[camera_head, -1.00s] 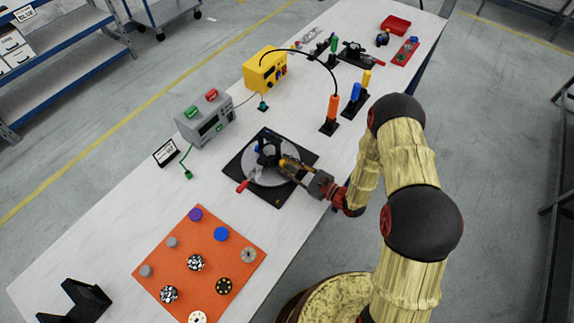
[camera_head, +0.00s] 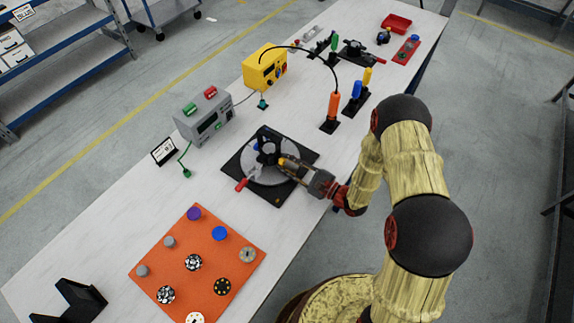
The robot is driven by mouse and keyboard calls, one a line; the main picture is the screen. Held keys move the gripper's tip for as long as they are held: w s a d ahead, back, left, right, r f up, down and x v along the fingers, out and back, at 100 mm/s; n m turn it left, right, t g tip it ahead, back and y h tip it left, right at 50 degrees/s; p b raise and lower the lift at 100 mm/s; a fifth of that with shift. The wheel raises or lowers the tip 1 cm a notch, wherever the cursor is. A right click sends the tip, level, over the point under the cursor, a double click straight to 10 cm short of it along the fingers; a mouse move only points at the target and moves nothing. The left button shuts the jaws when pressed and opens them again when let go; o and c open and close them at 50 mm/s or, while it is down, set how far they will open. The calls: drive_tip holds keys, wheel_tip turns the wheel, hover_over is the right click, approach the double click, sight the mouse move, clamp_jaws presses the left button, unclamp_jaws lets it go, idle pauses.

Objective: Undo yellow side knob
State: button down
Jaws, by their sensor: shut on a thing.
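A black fixture (camera_head: 268,150) stands on a round grey disc (camera_head: 266,176) set in a black square base (camera_head: 242,157). A blue part shows on the fixture's upper left side. My gripper (camera_head: 286,163) reaches in from the right and is shut at the fixture's right side. A small yellow spot, which looks like the yellow side knob (camera_head: 283,161), shows between its fingertips. The fingers hide most of the knob, so I cannot tell how far it is turned.
An orange mat (camera_head: 180,258) with several round knobs lies at the lower left. A grey power supply (camera_head: 204,118) and a yellow box (camera_head: 264,68) stand behind. Orange (camera_head: 333,105), blue and yellow handled tools stand at the right. Bare table lies between mat and base.

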drive_tip(key=c, duration=1.5)
unclamp_jaws()
drive_tip(key=shift+c, duration=0.2)
